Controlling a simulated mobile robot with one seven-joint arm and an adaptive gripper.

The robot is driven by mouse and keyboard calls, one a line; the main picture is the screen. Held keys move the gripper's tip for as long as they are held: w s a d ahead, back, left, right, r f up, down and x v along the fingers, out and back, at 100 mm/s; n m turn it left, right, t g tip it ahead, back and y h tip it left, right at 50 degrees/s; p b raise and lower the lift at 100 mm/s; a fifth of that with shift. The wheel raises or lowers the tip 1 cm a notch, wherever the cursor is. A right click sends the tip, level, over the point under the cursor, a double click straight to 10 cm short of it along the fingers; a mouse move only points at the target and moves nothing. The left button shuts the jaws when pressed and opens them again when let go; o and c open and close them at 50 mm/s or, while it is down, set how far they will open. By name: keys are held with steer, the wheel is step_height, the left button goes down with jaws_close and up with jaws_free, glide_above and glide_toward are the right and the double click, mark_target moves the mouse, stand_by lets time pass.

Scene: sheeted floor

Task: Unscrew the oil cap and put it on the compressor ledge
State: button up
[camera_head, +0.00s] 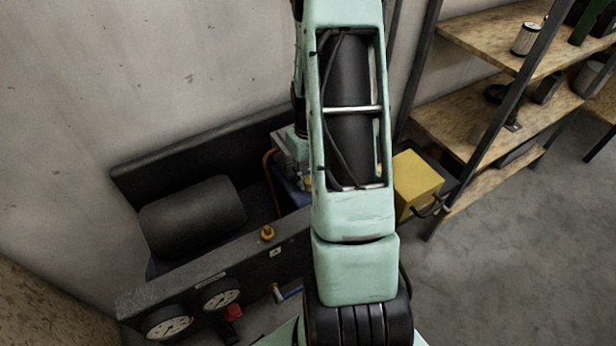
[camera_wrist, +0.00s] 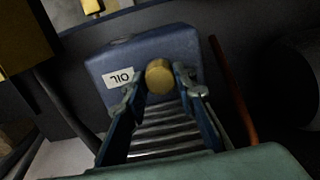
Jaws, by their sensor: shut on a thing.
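The oil cap (camera_wrist: 159,77) is a round brass-coloured cap on a blue block (camera_wrist: 110,62) with a white OIL label (camera_wrist: 120,77) beside it. In the wrist view my gripper (camera_wrist: 161,84) is shut on the cap, with a fingertip on either side. The cap appears at the blue block; whether its thread is still engaged cannot be told. In the head view my arm hides the cap and fingertips. The dark compressor (camera_head: 192,215) stands at the left against the wall, with a long grey panel (camera_head: 190,287) along its front; which surface is the ledge is unclear.
The panel carries gauges (camera_head: 168,324), a brass fitting (camera_head: 267,233) and a red knob (camera_head: 233,312). A yellow box (camera_head: 417,183) stands right of my arm. An orange pipe (camera_wrist: 232,88) runs close to my gripper's right. Wooden shelves (camera_head: 470,125) stand at right.

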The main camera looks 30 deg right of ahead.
steer(key=o, duration=0.5)
steer(key=shift+c, duration=0.2)
jaws_close()
steer(key=n, duration=0.4)
steer(key=shift+n, duration=0.4)
steer(key=n+p, duration=0.2)
steer(key=n, duration=0.2)
steer(key=shift+r, duration=0.15)
steer(key=n+p, duration=0.3)
steer(key=n, duration=0.4)
steer(key=shift+p, duration=0.3)
steer(key=n+p, duration=0.1)
steer(key=n, duration=0.1)
steer(key=shift+n, duration=0.8)
steer(key=shift+f, duration=0.2)
